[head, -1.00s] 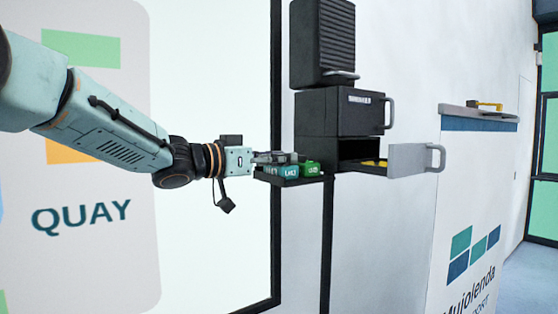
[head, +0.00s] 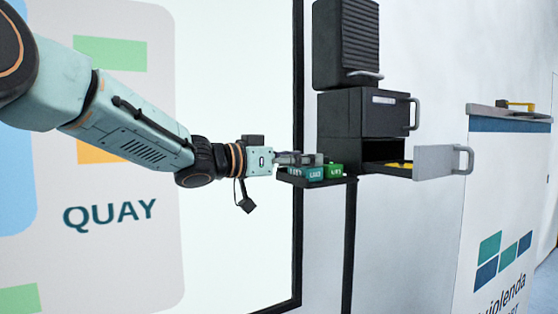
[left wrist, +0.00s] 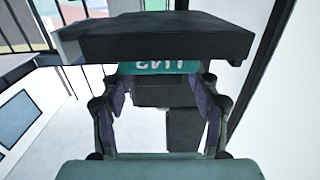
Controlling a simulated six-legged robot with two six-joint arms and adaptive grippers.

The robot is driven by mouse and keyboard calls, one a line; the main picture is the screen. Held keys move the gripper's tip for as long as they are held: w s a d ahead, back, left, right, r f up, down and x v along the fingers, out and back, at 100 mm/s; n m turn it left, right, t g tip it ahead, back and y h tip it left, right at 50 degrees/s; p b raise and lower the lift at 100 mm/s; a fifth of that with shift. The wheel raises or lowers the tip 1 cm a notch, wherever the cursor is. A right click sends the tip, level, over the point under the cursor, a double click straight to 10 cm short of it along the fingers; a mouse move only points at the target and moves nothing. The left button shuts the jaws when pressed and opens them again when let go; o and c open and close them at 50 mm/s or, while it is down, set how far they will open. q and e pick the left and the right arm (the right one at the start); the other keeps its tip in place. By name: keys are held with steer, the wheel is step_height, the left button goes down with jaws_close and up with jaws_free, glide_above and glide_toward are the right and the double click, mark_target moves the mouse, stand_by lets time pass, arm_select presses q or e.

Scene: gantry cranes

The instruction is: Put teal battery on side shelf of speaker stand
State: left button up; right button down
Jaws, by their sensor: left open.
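The teal battery (head: 312,174) sits on the dark side shelf (head: 330,183) of the speaker stand (head: 349,240), to the left of a green battery. My left gripper (head: 302,159) reaches in from the left at the shelf, close over the teal battery. In the left wrist view the teal battery (left wrist: 160,67) shows its upside-down label between my two spread fingers (left wrist: 163,92), against the dark shelf slab (left wrist: 165,37). The fingers stand on either side of it; I cannot tell whether they touch it. My right gripper is out of view.
A green battery (head: 335,172) stands close beside the teal one. To the right are a dark cabinet (head: 350,112) and an open grey-fronted drawer (head: 436,163) with something yellow inside. A ribbed black box (head: 346,40) sits on top. A white printed stand (head: 500,200) is further right.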

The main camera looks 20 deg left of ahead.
arm_select(q)
steer(key=p+v, duration=0.7)
steer(key=v, duration=0.4)
stand_by(0.3)
